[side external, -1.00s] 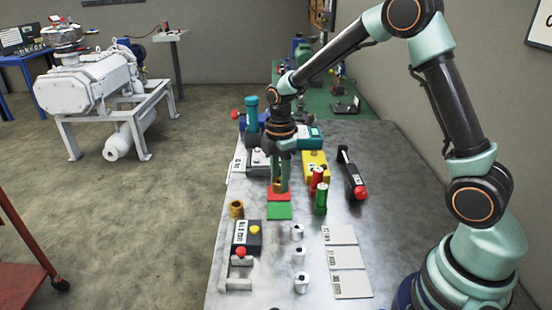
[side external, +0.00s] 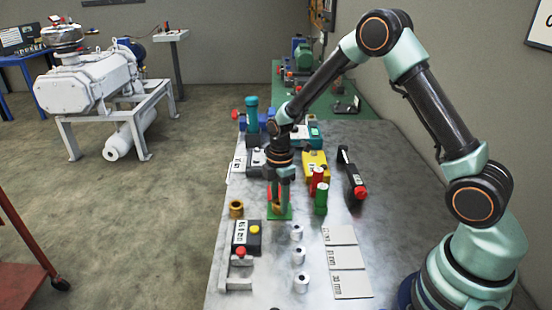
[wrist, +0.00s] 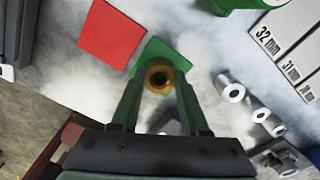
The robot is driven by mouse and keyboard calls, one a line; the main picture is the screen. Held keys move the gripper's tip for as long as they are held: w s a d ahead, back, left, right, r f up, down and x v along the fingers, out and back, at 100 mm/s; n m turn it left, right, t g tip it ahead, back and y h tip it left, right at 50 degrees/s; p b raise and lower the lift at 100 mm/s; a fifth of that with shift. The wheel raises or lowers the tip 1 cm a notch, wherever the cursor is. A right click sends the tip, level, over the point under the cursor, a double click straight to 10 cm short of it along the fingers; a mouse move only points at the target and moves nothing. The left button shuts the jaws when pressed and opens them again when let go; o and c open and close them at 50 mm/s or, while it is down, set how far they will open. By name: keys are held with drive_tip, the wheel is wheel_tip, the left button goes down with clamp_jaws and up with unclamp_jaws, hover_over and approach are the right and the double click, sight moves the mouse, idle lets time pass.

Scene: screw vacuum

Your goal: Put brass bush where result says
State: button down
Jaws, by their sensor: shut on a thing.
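My gripper (side external: 279,204) is shut on a brass bush (wrist: 160,78), whose round bore faces the wrist camera. The bush is between the two green fingertips and over the green square (wrist: 168,50); in the side view that square (side external: 286,216) lies under the fingers. I cannot tell whether the bush touches it. The red square (wrist: 112,33) lies beside the green one, and in the side view it is mostly hidden behind my gripper. A second brass bush (side external: 236,209) stands on the bench to the left.
A button box (side external: 247,236) with yellow and red buttons stands at front left. Several metal cylinders (side external: 299,256) stand in a row, with labelled grey plates (side external: 346,258) to their right. Red (side external: 317,178) and green (side external: 321,200) cylindrical pieces stand close to the right of my gripper.

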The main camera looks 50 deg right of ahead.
drive_tip(key=shift+c, duration=2)
unclamp_jaws()
wheel_tip(320, 180, up, 11)
drive_tip(key=s+a+r+m+t, duration=0.1)
drive_tip(key=s+r+m+t, duration=0.4)
drive_tip(key=s+r+m, duration=0.7)
drive_tip(key=shift+s+a+r+m+t, duration=0.3)
drive_tip(key=shift+s+a+r+m, duration=0.1)
drive_tip(key=shift+s+m, duration=1.1)
